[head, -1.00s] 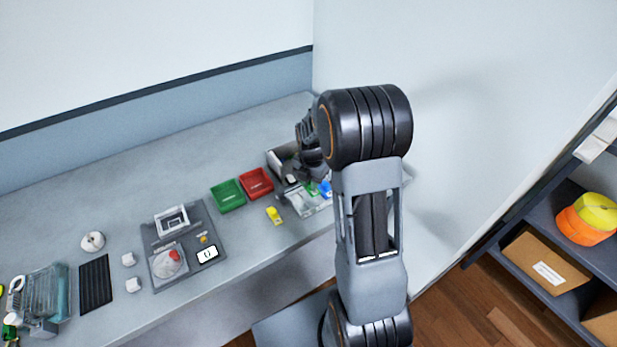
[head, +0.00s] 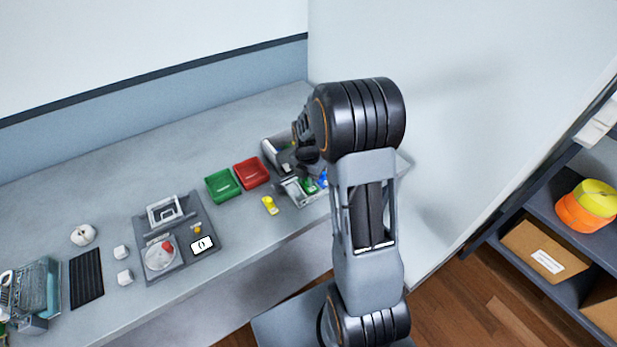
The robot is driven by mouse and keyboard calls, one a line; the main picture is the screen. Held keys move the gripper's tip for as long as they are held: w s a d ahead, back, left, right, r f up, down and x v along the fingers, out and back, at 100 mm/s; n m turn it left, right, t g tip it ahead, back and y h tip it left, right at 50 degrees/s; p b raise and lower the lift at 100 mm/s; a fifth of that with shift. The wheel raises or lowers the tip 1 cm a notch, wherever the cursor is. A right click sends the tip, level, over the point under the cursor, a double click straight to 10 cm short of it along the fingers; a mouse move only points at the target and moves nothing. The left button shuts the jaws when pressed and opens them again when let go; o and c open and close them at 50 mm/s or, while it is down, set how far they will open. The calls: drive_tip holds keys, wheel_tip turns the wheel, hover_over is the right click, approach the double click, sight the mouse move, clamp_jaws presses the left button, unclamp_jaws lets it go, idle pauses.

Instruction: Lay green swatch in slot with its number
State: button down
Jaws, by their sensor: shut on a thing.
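My gripper (head: 306,154) is at the far right of the bench, partly hidden behind my own arm. It is over a grey tray (head: 292,193) holding small green and blue pieces. Another green piece (head: 309,185) lies in the tray beside a blue piece (head: 322,178). Slot numbers cannot be read from here.
Left of the tray are a red bin (head: 251,173), a green bin (head: 222,186) and a yellow item (head: 270,205). Further left stands a grey station (head: 180,237) with a red knob. A wall stands close behind my arm. The bench's back middle is clear.

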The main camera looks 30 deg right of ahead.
drive_tip(key=shift+f, duration=0.2)
idle(0.6)
drive_tip(key=c, duration=1)
unclamp_jaws()
drive_tip(key=shift+o, duration=0.7)
drive_tip(key=o, duration=0.3)
drive_tip(key=shift+r, duration=0.1)
drive_tip(key=shift+r+p, duration=2.05)
drive_tip(key=shift+r, duration=0.9)
